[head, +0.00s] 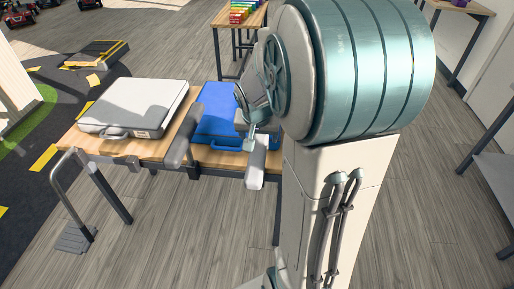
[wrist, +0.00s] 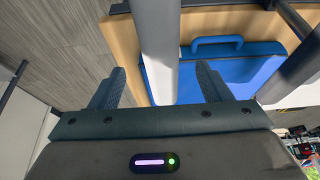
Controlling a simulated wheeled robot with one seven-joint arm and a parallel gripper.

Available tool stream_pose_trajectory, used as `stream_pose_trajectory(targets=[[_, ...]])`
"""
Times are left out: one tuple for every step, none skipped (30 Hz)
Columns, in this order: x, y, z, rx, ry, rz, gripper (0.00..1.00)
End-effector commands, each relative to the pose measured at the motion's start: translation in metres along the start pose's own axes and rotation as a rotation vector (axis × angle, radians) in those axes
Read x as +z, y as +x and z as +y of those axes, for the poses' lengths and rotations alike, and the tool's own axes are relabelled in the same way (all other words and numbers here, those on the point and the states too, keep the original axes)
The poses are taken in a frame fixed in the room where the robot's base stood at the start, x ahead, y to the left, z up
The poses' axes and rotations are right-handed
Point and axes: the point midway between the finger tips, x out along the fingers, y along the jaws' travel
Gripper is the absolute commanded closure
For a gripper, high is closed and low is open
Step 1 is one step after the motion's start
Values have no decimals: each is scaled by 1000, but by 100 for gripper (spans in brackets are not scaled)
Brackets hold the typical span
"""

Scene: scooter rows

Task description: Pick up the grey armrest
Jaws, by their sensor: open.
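A grey armrest, a rounded bar, stands out at the front edge of the wooden table, right of the blue case's handle in the head view (head: 256,164). In the wrist view the grey bar (wrist: 156,30) runs down from the top between my fingers. My gripper (wrist: 160,85) is open, one dark finger on each side of the bar, with gaps on both sides. Whether the bar is at fingertip depth I cannot tell. In the head view my arm hides most of the gripper. A second, darker grey bar (head: 179,138) stands further left along the same edge.
The blue case (head: 218,112) lies on the table (head: 64,140) beside a white case (head: 135,105). A metal frame with a pedal (head: 74,238) stands at the table's left end. Another table with colourful items (head: 240,12) is behind. The floor in front is clear.

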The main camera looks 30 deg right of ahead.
Motion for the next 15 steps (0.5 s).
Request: stream_pose_trajectory(targets=[[1, 5, 0, 1, 0, -2, 29], [1, 7, 0, 1, 0, -3, 29], [1, 8, 0, 0, 0, -2, 29], [1, 9, 0, 0, 0, -1, 29], [0, 10, 0, 0, 0, -1, 29], [0, 13, 0, 0, 1, -1, 29], [1, 16, 0, 0, 1, -3, 29], [1, 19, 0, 1, 1, -4, 29], [1, 24, 0, 1, 0, -4, 29], [1, 28, 0, 1, -1, -4, 29], [1, 33, 0, 2, -2, -6, 29], [1, 38, 0, 1, -1, -5, 29], [1, 42, -1, 1, -1, -5, 29], [1, 46, 0, 1, -1, -5, 29], [1, 51, -1, 0, -1, -3, 29]])
